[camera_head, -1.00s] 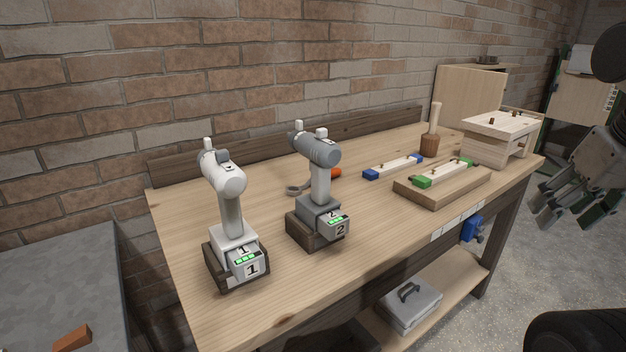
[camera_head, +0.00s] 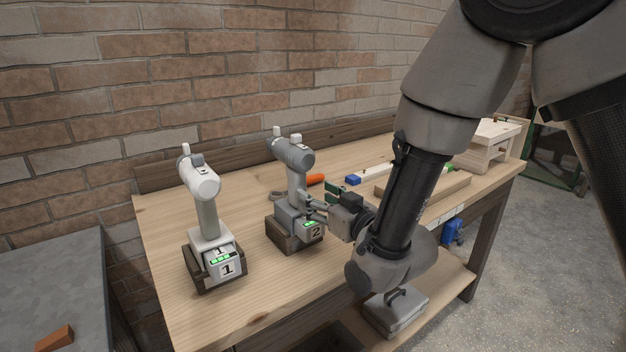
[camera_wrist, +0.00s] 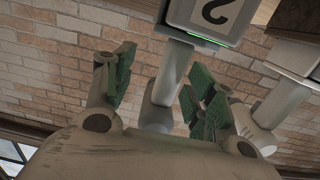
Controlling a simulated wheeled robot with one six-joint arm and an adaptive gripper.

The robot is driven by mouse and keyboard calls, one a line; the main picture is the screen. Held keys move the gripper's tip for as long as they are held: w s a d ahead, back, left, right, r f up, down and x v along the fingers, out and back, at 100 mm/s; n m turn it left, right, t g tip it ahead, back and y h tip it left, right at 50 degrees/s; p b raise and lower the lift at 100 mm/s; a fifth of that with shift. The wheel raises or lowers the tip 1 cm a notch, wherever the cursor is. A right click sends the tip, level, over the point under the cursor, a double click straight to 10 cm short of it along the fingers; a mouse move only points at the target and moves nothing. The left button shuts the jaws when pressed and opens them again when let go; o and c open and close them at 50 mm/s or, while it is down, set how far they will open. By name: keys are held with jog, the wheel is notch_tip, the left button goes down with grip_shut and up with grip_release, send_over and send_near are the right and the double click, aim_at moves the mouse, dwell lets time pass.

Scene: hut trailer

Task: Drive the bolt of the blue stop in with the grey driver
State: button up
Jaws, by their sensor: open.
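The grey driver (camera_head: 297,178) stands upright in a dark dock marked 2 on the bench, its handle also showing in the wrist view (camera_wrist: 168,80). My gripper (camera_head: 321,200) is open, close beside the handle's lower part on its right. In the wrist view my gripper's green-padded fingers (camera_wrist: 160,90) are spread, with the handle showing between them; I cannot tell whether they touch it. My arm hides the rail's far end, and the bolt is too small to make out.
A white driver (camera_head: 205,205) stands left in a dock marked 1. An orange item (camera_head: 315,179) lies behind the grey driver. A wooden board (camera_head: 455,187) and a small wooden stand (camera_head: 490,148) are to the right. The bench (camera_head: 170,265) is clear in front.

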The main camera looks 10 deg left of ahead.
aim_at(294, 191)
jog(key=shift+s+a+f, duration=0.2)
jog(key=shift+s+a, duration=0.15)
jog(key=shift+s, duration=0.2)
jog(key=shift+a+y, duration=0.2)
jog(key=shift+y, duration=0.1)
jog(key=x, duration=0.7)
jog(key=shift+w+a+f, duration=0.1)
jog(key=shift+a+f, duration=0.15)
jog(key=shift+f, duration=0.05)
jog(key=shift+r, duration=0.15)
grip_shut()
